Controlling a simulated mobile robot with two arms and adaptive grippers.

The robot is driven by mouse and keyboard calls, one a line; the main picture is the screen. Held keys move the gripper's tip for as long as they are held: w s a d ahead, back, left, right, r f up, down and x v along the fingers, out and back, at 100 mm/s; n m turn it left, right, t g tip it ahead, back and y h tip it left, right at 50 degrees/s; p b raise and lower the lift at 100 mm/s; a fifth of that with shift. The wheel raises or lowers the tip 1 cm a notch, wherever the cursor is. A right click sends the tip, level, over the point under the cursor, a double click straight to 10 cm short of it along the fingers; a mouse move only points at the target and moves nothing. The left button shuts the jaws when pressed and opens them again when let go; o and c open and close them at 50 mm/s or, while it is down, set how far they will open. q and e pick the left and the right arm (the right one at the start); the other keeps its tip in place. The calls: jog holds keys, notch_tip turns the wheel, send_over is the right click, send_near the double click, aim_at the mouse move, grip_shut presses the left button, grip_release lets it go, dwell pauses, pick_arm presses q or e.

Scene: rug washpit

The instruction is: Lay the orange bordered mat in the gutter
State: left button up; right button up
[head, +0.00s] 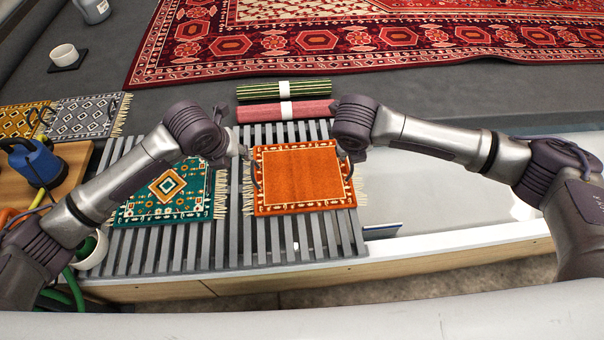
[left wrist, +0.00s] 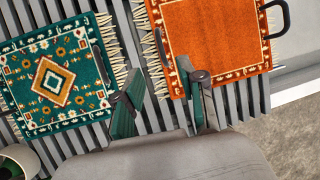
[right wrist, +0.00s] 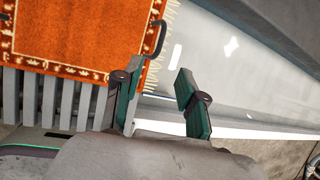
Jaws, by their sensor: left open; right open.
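The orange bordered mat (head: 297,175) lies flat on the grey slatted rack (head: 290,245), with a dark handle at its left and right edges and pale fringes. It also shows in the left wrist view (left wrist: 215,40) and the right wrist view (right wrist: 75,30). My left gripper (head: 240,152) is open near the mat's left edge; its fingers (left wrist: 162,92) show empty. My right gripper (head: 347,156) is open near the right handle; its fingers (right wrist: 157,82) are empty too. The pale trough right of the rack, which looks like the gutter (head: 430,195), is partly hidden by my right arm.
A green patterned mat (head: 165,190) lies left of the orange one. Rolled green (head: 270,90) and pink (head: 270,112) mats lie behind the rack. A large red rug (head: 370,45) covers the back. A blue pump-like object (head: 37,163) stands at left.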

aim_at(252, 166)
pick_arm(q)
jog(key=x, duration=1.3)
jog(key=shift+w+d+f, duration=0.1)
jog(key=shift+w+f, duration=0.05)
jog(key=shift+f, duration=0.2)
pick_arm(e)
jog(key=x, duration=1.3)
jog(key=shift+w+f, duration=0.15)
jog(key=shift+f, duration=0.2)
pick_arm(q)
grip_shut()
pick_arm(e)
grip_shut()
